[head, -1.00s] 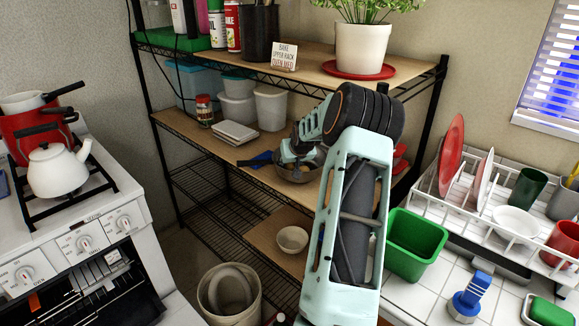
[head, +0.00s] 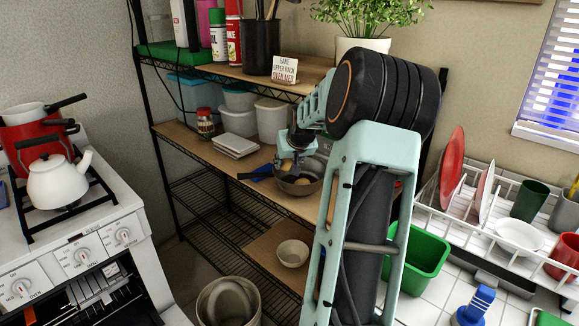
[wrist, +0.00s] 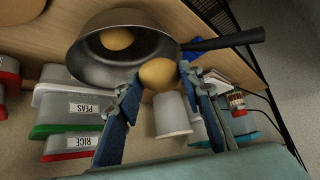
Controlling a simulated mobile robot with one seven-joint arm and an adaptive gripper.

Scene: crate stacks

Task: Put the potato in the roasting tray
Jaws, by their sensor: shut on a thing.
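My gripper (wrist: 159,82) is shut on a yellow-brown potato (wrist: 158,74), held between its two blue fingers. In the head view my gripper (head: 293,150) is just above a grey metal pan (head: 298,188) on the middle shelf, with the held potato (head: 287,165) at its fingertips. The pan (wrist: 90,70) has a black handle in the wrist view, and a second potato (wrist: 117,39) lies inside it. I cannot clearly make out a roasting tray. The oven front (head: 105,285) at the lower left shows dark racks inside.
Lidded tubs (head: 238,120), a jar (head: 205,123) and stacked white boards (head: 236,145) stand beside the pan. The upper shelf (head: 300,82) is overhead, holding a card and a potted plant. A white kettle (head: 58,182) sits on the stove. A dish rack (head: 500,225) is at right.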

